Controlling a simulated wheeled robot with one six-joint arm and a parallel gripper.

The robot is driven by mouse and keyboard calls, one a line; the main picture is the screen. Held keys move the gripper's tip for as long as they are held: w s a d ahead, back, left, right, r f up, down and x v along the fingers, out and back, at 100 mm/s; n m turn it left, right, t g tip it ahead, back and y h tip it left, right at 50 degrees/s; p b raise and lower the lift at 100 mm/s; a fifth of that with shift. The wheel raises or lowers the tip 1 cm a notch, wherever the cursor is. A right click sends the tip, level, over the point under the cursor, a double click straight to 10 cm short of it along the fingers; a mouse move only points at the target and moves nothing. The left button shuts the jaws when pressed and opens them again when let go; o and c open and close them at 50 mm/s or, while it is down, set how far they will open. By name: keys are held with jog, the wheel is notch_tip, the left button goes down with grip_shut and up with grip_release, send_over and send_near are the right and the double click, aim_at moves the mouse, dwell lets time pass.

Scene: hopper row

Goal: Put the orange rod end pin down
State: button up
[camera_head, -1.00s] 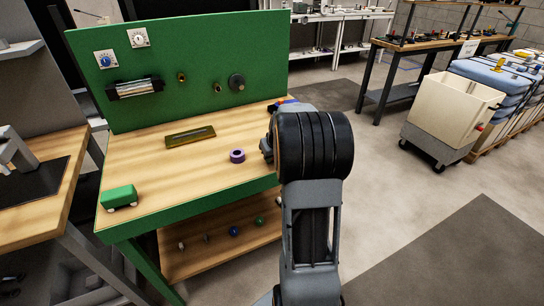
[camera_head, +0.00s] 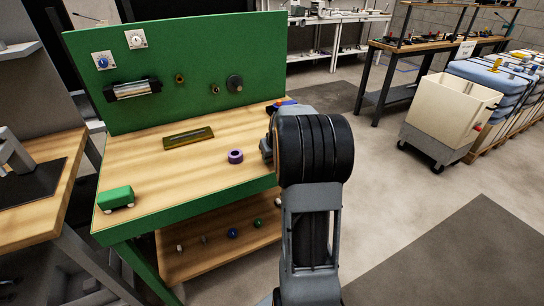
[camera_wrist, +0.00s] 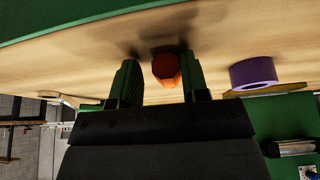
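The orange rod end pin (camera_wrist: 167,69) shows in the wrist view between the two fingertips of my gripper (camera_wrist: 160,62). A narrow gap shows between the pin and the left finger. The right finger lies close beside the pin, and I cannot tell whether they touch. The pin is at the wooden bench top (camera_wrist: 90,60), with dark shadows beside it. Whether its base rests on the wood is hard to tell. In the head view my arm hides the pin and the fingertips, above the right part of the bench top (camera_head: 140,165).
A purple ring (camera_head: 235,156) lies left of my gripper in the head view. The middle of the bench is clear.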

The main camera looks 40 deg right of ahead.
jog(key=shift+s+a+f, duration=0.1)
jog(key=shift+a+f, duration=0.4)
jog(key=shift+f, duration=0.25)
jog(key=shift+r+p, duration=0.55)
jog(key=w+d+p+v, duration=0.1)
jog(key=v, duration=0.9)
jog(key=s+a+f, duration=0.1)
jog(key=s+a, duration=0.4)
jog(key=a, duration=0.3)
jog(key=s+a+n+g, duration=0.1)
jog(key=s+a, duration=0.4)
jog(key=a, duration=0.3)
jog(key=s+a+f+n+y, duration=0.1)
jog(key=s+a, duration=0.4)
jog(key=a, duration=0.3)
jog(key=shift+a+f+g, duration=0.3)
jog(key=shift+p, duration=0.3)
